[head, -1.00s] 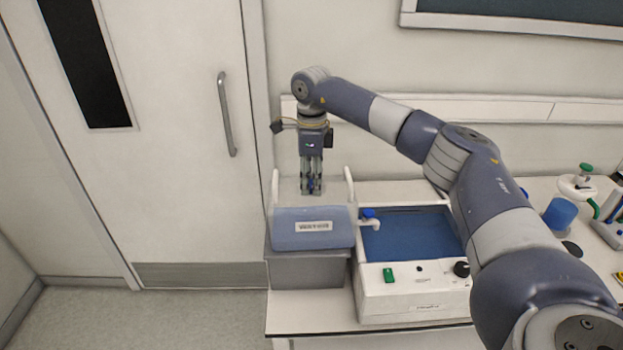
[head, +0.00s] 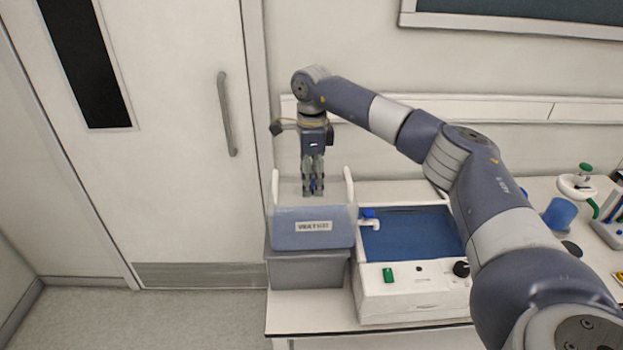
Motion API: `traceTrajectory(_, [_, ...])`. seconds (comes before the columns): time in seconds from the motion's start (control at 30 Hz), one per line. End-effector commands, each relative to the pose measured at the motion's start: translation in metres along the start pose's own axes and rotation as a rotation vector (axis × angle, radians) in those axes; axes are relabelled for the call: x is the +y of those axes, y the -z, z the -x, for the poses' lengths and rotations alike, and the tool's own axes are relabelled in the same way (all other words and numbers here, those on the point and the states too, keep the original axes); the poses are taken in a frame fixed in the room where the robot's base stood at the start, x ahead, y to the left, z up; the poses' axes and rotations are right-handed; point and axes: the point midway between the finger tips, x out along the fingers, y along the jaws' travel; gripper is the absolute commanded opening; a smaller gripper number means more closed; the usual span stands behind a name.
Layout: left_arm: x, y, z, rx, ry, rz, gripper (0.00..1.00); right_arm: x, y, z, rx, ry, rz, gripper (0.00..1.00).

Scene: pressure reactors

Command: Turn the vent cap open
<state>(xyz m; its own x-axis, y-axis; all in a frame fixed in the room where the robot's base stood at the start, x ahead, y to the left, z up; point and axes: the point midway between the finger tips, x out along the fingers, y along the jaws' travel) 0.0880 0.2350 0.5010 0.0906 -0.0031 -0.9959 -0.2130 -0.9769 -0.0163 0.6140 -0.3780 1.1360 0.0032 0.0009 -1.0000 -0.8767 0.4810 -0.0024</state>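My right gripper (head: 314,190) points straight down over the top of a blue-fronted water container (head: 290,238) with a white label. A small blue piece (head: 313,184), which may be the vent cap, shows between the fingertips. The fingers are close together around it, but whether they press on it is too small to tell. The container stands on a grey box (head: 305,270). A blue-handled tap (head: 368,214) sticks out from its right side. My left gripper is not in view.
A water bath (head: 410,300) with a blue basin, green switch and black knob stands right of the container. A blue cup (head: 558,213) and a white device with a green knob (head: 585,170) stand at the far right. A door with a handle (head: 227,115) is on the left.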

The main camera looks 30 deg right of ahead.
Motion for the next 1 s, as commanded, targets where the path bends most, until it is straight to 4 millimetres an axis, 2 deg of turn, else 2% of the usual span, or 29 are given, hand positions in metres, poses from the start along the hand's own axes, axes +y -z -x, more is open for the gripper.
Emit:
traceTrajectory(0.3, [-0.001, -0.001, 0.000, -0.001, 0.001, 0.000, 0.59, 0.001, 0.000, -0.001, 0.002, -0.002, 0.000, 0.55])
traceTrajectory(0.43, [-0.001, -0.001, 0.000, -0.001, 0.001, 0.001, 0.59, 0.000, 0.000, 0.009, 0.000, 0.000, 0.000, 0.55])
traceTrajectory(0.57, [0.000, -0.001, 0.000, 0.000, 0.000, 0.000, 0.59, 0.000, 0.000, 0.031, -0.002, 0.002, -0.001, 0.55])
traceTrajectory(0.8, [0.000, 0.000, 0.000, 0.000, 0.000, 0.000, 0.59, 0.000, -0.001, 0.083, -0.001, 0.002, 0.000, 0.55])
traceTrajectory(1.0, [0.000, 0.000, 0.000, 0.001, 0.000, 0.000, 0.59, 0.000, 0.000, 0.111, 0.000, 0.000, -0.001, 0.55])
